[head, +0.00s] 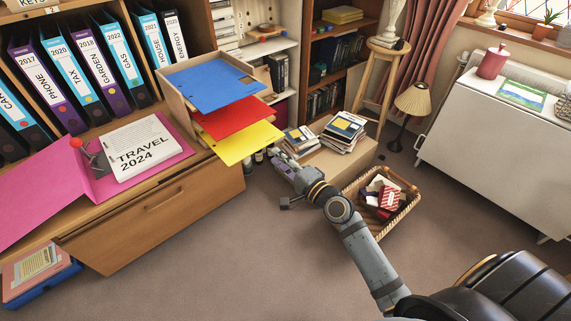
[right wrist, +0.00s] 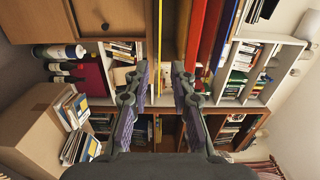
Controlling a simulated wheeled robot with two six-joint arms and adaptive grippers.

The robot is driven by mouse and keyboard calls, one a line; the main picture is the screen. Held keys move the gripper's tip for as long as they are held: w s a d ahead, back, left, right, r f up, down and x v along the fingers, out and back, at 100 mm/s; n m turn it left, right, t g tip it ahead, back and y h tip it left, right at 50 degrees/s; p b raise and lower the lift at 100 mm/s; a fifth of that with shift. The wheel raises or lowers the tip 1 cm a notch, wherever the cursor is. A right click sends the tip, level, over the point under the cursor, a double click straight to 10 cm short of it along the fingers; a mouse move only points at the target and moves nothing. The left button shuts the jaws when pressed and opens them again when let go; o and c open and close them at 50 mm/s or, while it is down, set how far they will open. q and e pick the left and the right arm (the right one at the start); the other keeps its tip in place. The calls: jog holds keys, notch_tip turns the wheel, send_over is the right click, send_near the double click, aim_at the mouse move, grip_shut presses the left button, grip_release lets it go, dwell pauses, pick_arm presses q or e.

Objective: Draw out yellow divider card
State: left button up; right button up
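The yellow divider card (head: 247,143) is the lowest of three cards jutting from a wooden holder (head: 182,102) on the bureau. The red card (head: 232,118) and the blue card (head: 212,85) jut out above it. My right gripper (head: 279,170) is in front of the yellow card's front corner in the head view. In the right wrist view my right gripper (right wrist: 160,72) is open. There the yellow card shows edge-on (right wrist: 159,35), lined up with the gap between the fingers; I see no finger pressed on it. My left gripper is out of view.
A pink folder (head: 95,178) with a travel book (head: 142,148) lies on the bureau, below a row of binders (head: 100,65). A cardboard box (head: 335,162) with books stands behind my right arm. A wicker basket (head: 405,212) is to its right. Carpet in front is clear.

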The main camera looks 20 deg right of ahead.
jog(key=x, duration=0.6)
jog(key=shift+w, duration=0.15)
grip_shut()
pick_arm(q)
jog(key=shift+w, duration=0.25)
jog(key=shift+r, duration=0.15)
pick_arm(e)
jog(key=shift+r, duration=0.2)
